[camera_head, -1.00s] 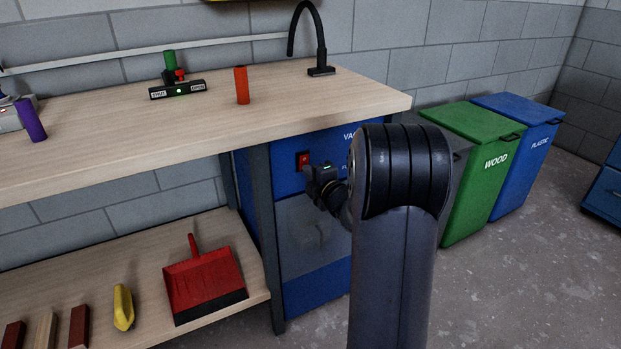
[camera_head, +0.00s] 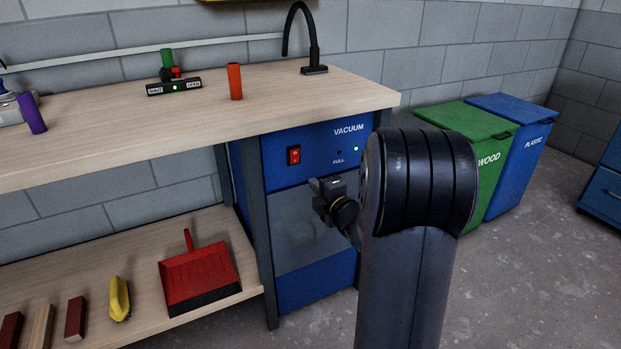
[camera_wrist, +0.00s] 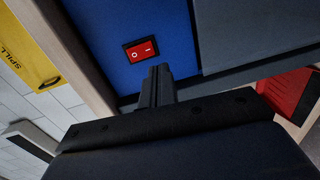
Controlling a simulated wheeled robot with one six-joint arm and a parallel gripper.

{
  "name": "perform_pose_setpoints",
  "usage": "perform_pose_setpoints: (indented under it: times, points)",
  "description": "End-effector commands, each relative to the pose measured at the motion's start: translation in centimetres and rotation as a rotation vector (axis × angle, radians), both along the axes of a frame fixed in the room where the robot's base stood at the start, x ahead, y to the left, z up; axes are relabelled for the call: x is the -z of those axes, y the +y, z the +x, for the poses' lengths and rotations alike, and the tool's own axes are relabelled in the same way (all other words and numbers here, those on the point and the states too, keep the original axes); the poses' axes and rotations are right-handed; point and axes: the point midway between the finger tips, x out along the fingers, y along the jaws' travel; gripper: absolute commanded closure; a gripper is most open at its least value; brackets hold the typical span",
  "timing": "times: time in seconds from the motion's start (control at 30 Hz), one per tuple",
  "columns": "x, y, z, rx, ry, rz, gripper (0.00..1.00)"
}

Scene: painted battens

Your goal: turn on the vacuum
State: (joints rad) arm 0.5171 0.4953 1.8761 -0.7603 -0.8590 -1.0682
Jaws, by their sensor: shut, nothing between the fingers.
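The vacuum (camera_head: 318,285) is a blue cabinet with a clear grey front panel, under the right end of the workbench. Its red rocker switch (camera_head: 294,155) is at the upper left of its front. My gripper (camera_head: 314,184) is shut and empty, below and to the right of the switch in the head view. In the wrist view, my closed fingers (camera_wrist: 158,72) point towards the switch (camera_wrist: 141,49), marked O and I, and look apart from it. Which side is pressed in is unclear.
The workbench (camera_head: 200,120) holds orange (camera_head: 235,82) and purple (camera_head: 32,114) cylinders. A red dustpan (camera_head: 198,272) lies on the lower shelf. Green (camera_head: 465,125) and blue (camera_head: 520,125) bins stand at right. Floor between the cabinet and bins is partly hidden by my arm.

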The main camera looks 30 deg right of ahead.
Motion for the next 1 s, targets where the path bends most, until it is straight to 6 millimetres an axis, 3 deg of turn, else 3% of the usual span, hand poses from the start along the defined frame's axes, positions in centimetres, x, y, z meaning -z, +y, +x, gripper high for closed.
perform_pose_setpoints:
  times: [0.1, 0.33, 1.0]
  points:
    - [0.2, -0.2, -2.2, 0.003, 0.001, 0.000, 1.00]
    - [0.5, -0.2, -4.6, 0.001, 0.000, 0.000, 1.00]
    - [0.6, -0.1, -4.9, 0.000, 0.001, 0.000, 1.00]
